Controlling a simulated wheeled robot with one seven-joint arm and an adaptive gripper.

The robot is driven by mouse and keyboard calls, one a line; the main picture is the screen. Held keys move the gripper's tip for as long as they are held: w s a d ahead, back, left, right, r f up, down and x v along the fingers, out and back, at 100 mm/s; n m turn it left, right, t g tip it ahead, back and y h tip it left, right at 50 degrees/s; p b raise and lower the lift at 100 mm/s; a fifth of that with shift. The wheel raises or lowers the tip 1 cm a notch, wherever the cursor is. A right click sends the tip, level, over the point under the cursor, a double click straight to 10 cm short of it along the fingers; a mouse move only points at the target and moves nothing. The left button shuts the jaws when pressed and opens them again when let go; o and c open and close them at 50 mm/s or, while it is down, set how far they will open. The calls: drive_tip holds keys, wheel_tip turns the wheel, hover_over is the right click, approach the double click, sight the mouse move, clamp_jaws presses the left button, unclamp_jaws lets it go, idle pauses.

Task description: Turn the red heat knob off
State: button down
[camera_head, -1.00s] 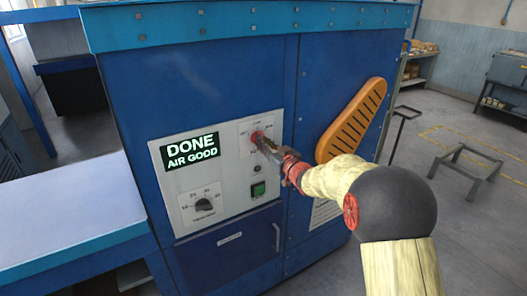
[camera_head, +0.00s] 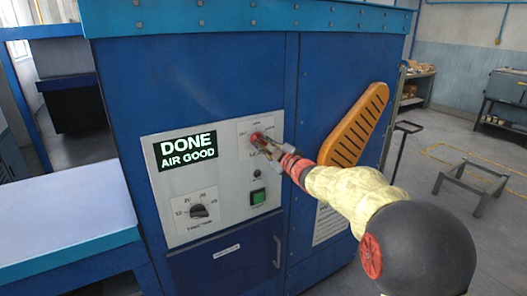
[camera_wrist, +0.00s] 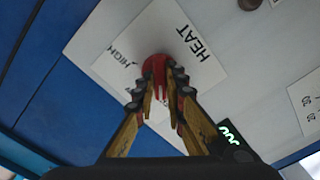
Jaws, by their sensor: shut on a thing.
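The red heat knob (camera_head: 255,137) sits on a white label plate at the upper right of the control panel (camera_head: 232,190). In the wrist view the red knob (camera_wrist: 155,68) lies between the fingertips, beside the words HEAT and HIGH. My gripper (camera_head: 262,143) is at the knob, its fingers shut on it from both sides; the fingers also show in the wrist view (camera_wrist: 160,90). The fingers partly hide the knob and its label, so I cannot read which mark it points to.
A display (camera_head: 187,150) reads DONE, AIR GOOD. Below are a black timer knob (camera_head: 199,211) and a green button (camera_head: 258,196). An orange slotted guard (camera_head: 354,125) juts out to the right of the panel. A pale table (camera_head: 65,205) stands at left.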

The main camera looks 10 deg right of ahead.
drive_tip(key=shift+f+n+b, duration=0.2)
drive_tip(key=shift+n+b, duration=0.4)
drive_tip(key=shift+n, duration=0.2)
drive_tip(key=c, duration=1.9)
unclamp_jaws()
drive_tip(key=shift+r, duration=0.1)
drive_tip(key=shift+o, duration=0.3)
drive_tip(key=v, duration=1.2)
